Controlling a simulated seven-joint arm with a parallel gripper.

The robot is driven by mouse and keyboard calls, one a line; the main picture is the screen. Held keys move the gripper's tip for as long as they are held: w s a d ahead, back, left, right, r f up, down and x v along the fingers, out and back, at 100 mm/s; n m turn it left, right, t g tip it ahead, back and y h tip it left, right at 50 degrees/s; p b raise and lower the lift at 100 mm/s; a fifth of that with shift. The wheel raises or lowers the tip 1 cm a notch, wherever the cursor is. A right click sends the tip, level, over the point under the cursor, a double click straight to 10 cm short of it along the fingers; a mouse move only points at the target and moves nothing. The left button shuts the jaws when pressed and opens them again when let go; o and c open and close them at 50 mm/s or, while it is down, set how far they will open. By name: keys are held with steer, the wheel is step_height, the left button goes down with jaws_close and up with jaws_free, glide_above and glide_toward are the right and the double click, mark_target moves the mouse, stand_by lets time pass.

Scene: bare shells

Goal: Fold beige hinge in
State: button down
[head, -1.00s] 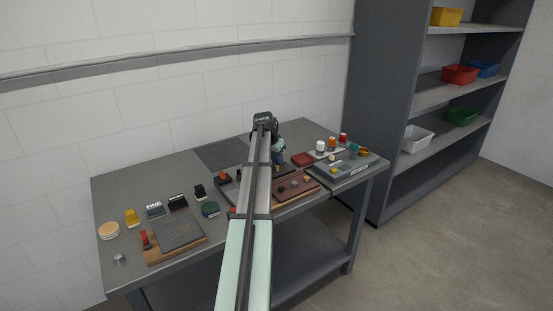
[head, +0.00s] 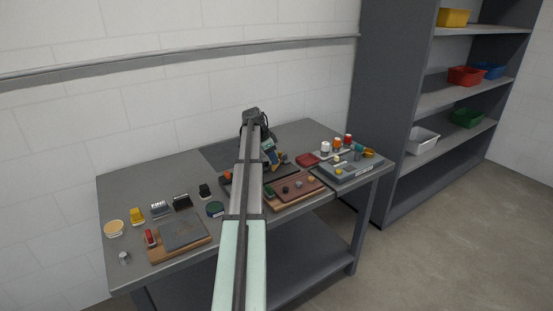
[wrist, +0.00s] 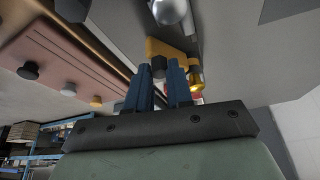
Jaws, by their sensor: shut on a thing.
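My gripper (wrist: 167,78) shows large in the wrist view, its two blue fingers close together around a small piece. That piece looks like the beige hinge (wrist: 163,47), amber-yellow here, with a dark block at the fingertips and a brass-coloured cylinder (wrist: 196,76) beside it. The fingers hide part of it, and how far the hinge is folded cannot be told. In the head view my gripper (head: 270,154) is small, over the back middle of the table, and my arm covers much of what lies below it.
A brown board with knobs (head: 296,187) lies in front of my gripper. A grey tray with small parts (head: 350,170) is at the right. A dark slate on a wooden board (head: 182,233) and several small blocks are at the left. The front left tabletop has some free room.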

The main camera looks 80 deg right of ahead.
steer(key=shift+w+d+m+g+y, duration=0.1)
steer(key=shift+w+d+m+y, duration=0.2)
steer(key=shift+m, duration=0.45)
steer(key=shift+w+d+m+g+y, duration=0.1)
steer(key=shift+w+m+y, duration=0.3)
steer(key=shift+m, duration=0.3)
steer(key=shift+w+d+m+g+y, duration=0.1)
steer(key=shift+w+d+m+y, duration=0.1)
steer(key=shift+w+m, duration=0.4)
steer(key=shift+s+m, duration=0.1)
steer(key=shift+m, duration=0.25)
steer(key=c, duration=1)
jaws_free()
steer(key=v, duration=1.3)
steer(key=shift+r, duration=0.35)
steer(key=shift+w, duration=0.2)
